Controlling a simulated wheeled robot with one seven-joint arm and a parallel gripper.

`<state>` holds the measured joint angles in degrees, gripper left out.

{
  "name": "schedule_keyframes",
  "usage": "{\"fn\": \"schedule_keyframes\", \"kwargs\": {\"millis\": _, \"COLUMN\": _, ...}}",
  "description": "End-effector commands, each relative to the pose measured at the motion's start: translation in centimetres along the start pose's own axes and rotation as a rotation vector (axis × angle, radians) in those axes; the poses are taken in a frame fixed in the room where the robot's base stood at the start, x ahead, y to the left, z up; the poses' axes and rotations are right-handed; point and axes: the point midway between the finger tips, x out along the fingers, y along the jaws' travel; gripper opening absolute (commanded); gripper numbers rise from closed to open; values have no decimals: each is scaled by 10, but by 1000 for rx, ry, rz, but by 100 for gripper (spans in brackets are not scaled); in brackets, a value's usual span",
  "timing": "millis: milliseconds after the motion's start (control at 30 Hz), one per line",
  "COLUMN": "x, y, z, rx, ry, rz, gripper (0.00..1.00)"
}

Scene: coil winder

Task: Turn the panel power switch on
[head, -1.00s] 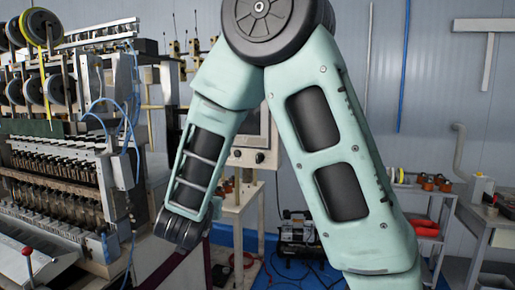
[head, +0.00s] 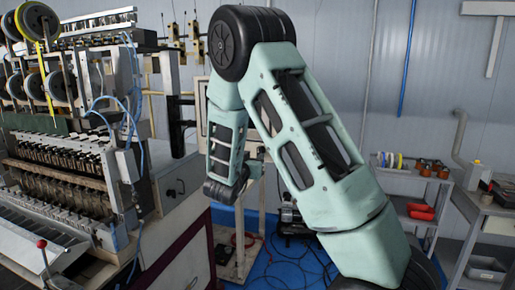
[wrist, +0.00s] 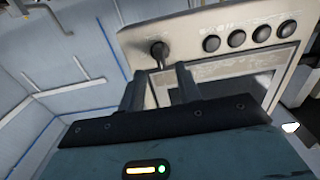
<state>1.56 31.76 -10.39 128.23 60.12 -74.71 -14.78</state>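The control panel (wrist: 190,38) is a beige box with a dark screen framed in a pale border, tilted in the wrist view. A black knob-like switch (wrist: 158,50) with a bar handle sits at its corner, apart from a row of several round black buttons (wrist: 237,38). I take this knob as the power switch; its label is not readable. My gripper (wrist: 158,84) is open, its two dark fingers apart, pointing at the knob. The knob shows just beyond the gap; I see no clear contact.
The coil winding machine (head: 60,165) with spools and blue hoses fills the left. A stand (head: 238,262) is below the panel, with cables on the blue floor mat. A shelf (head: 412,190) with spools and a red tray is at the right. A wall is behind.

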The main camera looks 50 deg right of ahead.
Motion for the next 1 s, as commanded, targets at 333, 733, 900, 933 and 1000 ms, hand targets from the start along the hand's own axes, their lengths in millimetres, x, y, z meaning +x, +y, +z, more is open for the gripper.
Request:
{"fn": "schedule_keyframes", "kwargs": {"millis": 333, "x": 46, "y": 0, "z": -2, "rx": 0, "ry": 1, "rz": -1, "gripper": 34}}
{"fn": "schedule_keyframes", "kwargs": {"millis": 733, "x": 51, "y": -1, "z": 0, "rx": 1, "ry": 1, "rz": -2, "gripper": 22}}
{"fn": "schedule_keyframes", "kwargs": {"millis": 900, "x": 51, "y": -1, "z": 0, "rx": 1, "ry": 1, "rz": -1, "gripper": 0}}
{"fn": "schedule_keyframes", "kwargs": {"millis": 933, "x": 51, "y": -1, "z": 0, "rx": 1, "ry": 1, "rz": -1, "gripper": 0}}
{"fn": "schedule_keyframes", "kwargs": {"millis": 1000, "x": 51, "y": -1, "z": 0, "rx": 4, "ry": 1, "rz": -1, "gripper": 0}}
